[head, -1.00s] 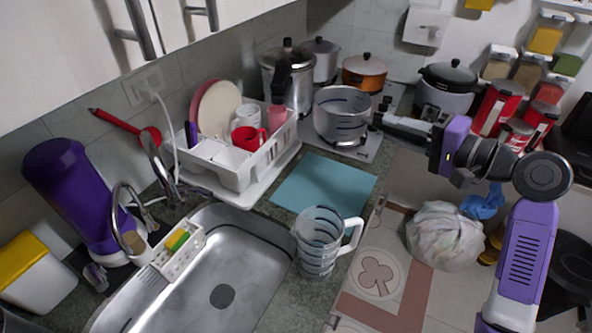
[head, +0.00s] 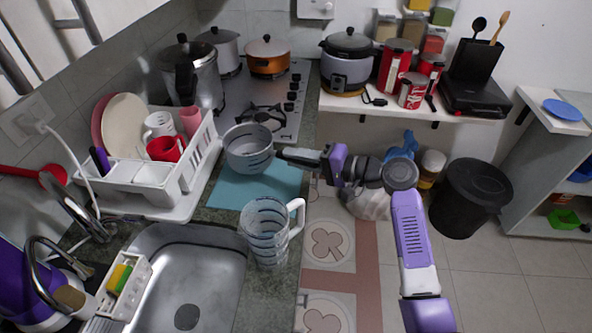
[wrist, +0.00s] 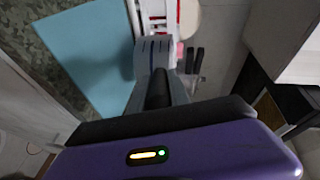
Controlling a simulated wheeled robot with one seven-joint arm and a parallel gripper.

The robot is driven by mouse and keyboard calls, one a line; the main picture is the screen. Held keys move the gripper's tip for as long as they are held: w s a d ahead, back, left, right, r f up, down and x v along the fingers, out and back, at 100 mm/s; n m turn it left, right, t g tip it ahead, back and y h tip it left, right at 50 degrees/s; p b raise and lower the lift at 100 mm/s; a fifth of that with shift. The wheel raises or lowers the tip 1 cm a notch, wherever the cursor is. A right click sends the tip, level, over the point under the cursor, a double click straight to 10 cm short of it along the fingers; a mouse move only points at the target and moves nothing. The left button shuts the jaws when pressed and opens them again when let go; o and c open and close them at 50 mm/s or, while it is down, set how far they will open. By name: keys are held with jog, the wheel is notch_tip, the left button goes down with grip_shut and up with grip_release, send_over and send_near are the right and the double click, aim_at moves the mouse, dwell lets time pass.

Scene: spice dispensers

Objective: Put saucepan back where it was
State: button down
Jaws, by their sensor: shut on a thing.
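The grey metal saucepan (head: 248,152) is upright over the far left part of the blue mat (head: 262,192), beside the dish rack. I cannot tell how high it is above the mat. Its handle (head: 298,154) points right, and my gripper (head: 322,158) is shut on it. In the wrist view, the blue mat (wrist: 85,50) shows at the left; the gripper's jaws are dark and hard to make out there. The stove (head: 283,97) is behind the saucepan, with a bare front burner (head: 262,118).
The white dish rack (head: 180,175) with dishes stands close left of the saucepan. A clear measuring jug (head: 265,235) stands in front of the mat, by the sink (head: 190,275).

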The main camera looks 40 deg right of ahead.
jog(key=shift+f, duration=2.4)
jog(key=shift+f, duration=0.2)
jog(key=c, duration=1.2)
grip_release()
jog(key=shift+c, duration=0.2)
jog(key=shift+r, duration=0.15)
jog(key=b+v, duration=0.2)
jog(key=v, duration=1)
